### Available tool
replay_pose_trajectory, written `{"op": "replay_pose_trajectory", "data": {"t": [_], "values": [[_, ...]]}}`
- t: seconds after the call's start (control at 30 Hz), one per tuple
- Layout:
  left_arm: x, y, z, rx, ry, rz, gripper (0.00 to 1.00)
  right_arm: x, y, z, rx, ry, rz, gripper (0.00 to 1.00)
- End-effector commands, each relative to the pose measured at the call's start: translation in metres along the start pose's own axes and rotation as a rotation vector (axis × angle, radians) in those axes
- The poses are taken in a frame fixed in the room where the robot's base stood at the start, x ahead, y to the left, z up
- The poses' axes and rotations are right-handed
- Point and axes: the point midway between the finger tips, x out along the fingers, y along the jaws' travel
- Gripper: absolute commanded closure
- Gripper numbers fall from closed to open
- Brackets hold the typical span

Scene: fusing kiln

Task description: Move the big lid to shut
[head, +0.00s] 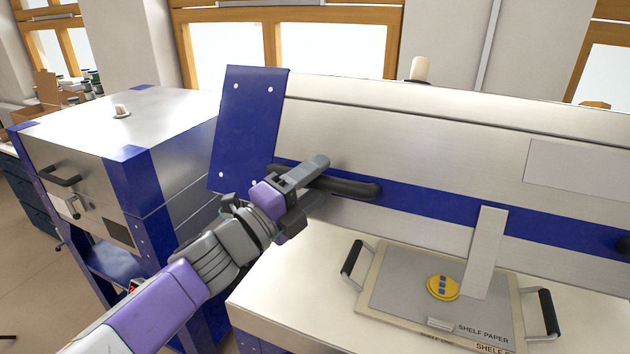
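The big lid (420,135) is a wide silver panel with a blue stripe and a blue end plate (245,120). It stands raised and tilted above a pale surface, not lying flat on it. A black bar handle (355,188) sits on the blue stripe near the lid's left end. My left gripper (308,180) is at this handle, with its fingers around or against the bar. The fingers and wrist hide part of the handle, so I cannot tell whether they are closed on it. My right gripper is not in view.
A grey tray (390,292) with black end handles lies below the lid, bearing a yellow disc (443,288), a small block and shelf paper lettering. A pale upright strip (485,252) stands at the tray. A smaller silver and blue kiln (150,110) stands at the left.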

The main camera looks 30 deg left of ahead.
Motion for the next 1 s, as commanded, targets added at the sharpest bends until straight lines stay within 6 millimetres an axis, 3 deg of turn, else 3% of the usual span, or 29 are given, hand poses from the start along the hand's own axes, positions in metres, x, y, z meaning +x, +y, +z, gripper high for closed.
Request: {"op": "replay_pose_trajectory", "data": {"t": [0.23, 0.5, 0.7, 1.0], "values": [[-0.009, -0.003, 0.000, 0.003, -0.001, -0.003, 0.47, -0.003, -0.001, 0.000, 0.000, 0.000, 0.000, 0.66], [-0.052, -0.003, 0.000, 0.000, -0.001, -0.004, 0.47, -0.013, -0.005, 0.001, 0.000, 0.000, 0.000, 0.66], [-0.072, -0.002, 0.000, 0.000, 0.000, -0.002, 0.47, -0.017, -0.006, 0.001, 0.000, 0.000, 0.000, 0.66], [-0.076, 0.000, 0.000, 0.000, 0.001, -0.001, 0.47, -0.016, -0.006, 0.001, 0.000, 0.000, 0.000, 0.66]]}}
